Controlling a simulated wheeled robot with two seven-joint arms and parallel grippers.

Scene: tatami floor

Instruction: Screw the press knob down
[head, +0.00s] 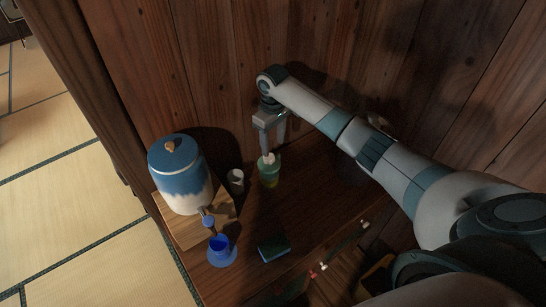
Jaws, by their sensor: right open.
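A small greenish see-through container, seemingly the press (269,178), stands on the dark wooden top near the back wall. A pale knob (268,159) sits on its top. My right gripper (271,146) points down from above, with its fingers apart. One finger reaches close to the knob; I cannot tell whether it touches. The knob's lower part and any thread are too small to make out. My left gripper is not in view.
A blue-and-white lidded dispenser (181,180) stands on a wooden block (185,233) at left. A white cup (236,180), a blue cup (219,244) on a blue saucer (229,260) and a dark sponge-like block (274,248) are nearby. The plank wall (220,60) is close behind.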

